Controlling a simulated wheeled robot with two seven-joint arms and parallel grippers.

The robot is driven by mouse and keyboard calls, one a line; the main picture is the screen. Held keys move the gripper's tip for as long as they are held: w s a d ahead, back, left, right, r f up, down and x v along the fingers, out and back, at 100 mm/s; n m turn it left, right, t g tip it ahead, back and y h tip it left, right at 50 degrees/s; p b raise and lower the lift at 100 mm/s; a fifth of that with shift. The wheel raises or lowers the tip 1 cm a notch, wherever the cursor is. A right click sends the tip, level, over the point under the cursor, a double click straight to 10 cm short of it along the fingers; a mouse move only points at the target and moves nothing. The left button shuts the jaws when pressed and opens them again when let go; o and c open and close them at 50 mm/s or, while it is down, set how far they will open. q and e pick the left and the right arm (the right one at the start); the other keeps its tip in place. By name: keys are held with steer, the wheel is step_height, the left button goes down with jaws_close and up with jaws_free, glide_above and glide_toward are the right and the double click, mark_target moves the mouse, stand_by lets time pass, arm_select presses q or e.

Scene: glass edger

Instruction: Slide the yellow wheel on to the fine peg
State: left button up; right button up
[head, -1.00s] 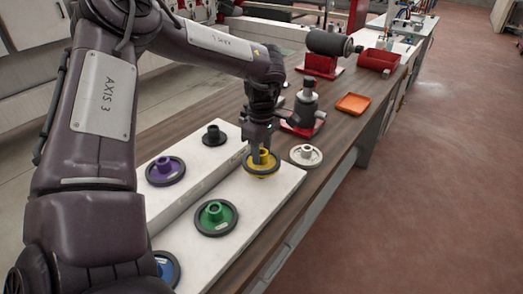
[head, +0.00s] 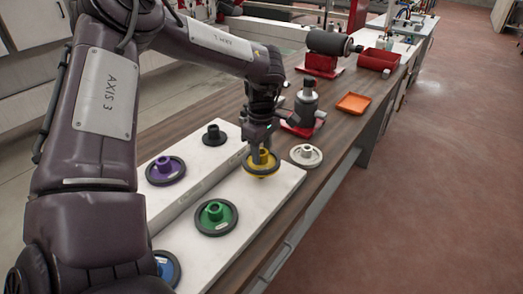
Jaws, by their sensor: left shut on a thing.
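The yellow wheel (head: 262,168) has a dark rim and a raised hub and lies on the far end of the white board (head: 262,205). My left gripper (head: 262,156) reaches down from above and is shut on the yellow wheel at its hub. I cannot tell whether the wheel is lifted off the board. I cannot make out which peg is the fine one. My right gripper is not in view.
A green wheel (head: 216,217), a blue wheel (head: 167,268), a purple wheel (head: 165,171) and a black wheel (head: 214,135) stand nearby. A white wheel (head: 305,155) is on the wooden table. Beyond are a grey-and-red machine (head: 305,108), an orange tray (head: 353,103) and a red bin (head: 379,60).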

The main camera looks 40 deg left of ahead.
arm_select(q)
steer(key=shift+f+b, duration=1.8)
steer(key=shift+f, duration=0.55)
steer(key=o, duration=1.3)
steer(key=shift+o, duration=0.2)
steer(key=shift+r, duration=0.45)
step_height(320, 180, up, 7)
steer(key=shift+f+b, duration=0.1)
steer(key=shift+b, duration=0.35)
